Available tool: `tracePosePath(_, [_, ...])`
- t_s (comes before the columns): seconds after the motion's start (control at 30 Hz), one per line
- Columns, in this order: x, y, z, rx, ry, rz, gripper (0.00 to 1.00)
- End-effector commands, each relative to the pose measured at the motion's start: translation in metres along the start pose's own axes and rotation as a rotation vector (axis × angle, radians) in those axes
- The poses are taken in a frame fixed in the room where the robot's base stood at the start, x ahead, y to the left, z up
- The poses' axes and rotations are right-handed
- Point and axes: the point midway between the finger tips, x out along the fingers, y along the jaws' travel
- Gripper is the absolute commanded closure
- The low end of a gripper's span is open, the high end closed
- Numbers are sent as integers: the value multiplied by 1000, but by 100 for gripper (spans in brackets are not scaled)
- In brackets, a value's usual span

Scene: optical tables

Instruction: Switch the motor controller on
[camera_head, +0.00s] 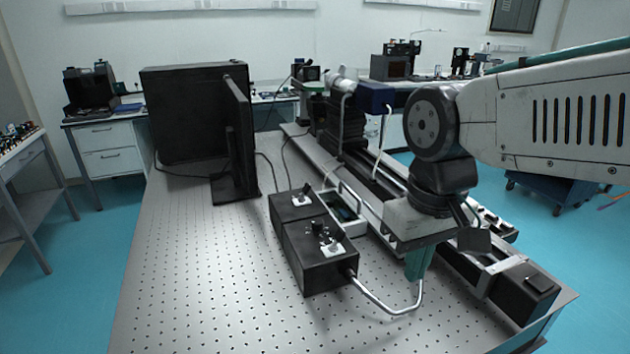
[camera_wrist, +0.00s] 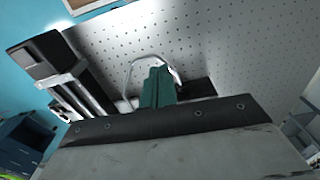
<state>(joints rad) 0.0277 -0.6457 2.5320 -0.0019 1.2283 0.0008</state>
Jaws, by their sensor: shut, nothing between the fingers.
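Two black control boxes stand end to end on the optical table (camera_head: 185,290). The nearer box (camera_head: 306,271) has a white plate with small black knobs or switches on its top, and a grey cable leaves its right side. The farther box (camera_head: 287,211) has a smaller white plate with a switch. I cannot tell which is the motor controller or its switch position. My gripper (camera_head: 418,264), with green fingers, is shut and empty to the right of the nearer box, by the cable. In the wrist view the green fingers (camera_wrist: 157,87) partly hide the cable loop (camera_wrist: 133,65).
A long black rail stage with an end motor block (camera_head: 524,291) runs along the table's right side, below my arm. A thin black monitor (camera_head: 238,140) stands behind the boxes. A white open tray (camera_head: 347,211) lies beside them. The table's front left is clear.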

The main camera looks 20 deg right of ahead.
Motion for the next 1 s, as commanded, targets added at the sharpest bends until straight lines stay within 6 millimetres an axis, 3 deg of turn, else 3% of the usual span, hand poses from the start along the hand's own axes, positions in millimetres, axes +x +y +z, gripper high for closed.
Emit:
tracePosePath(0.47, [-10, 12, -126, 265, -123, -37, 100])
tracePosePath(1.0, [14, 39, -309, 924, -188, -74, 100])
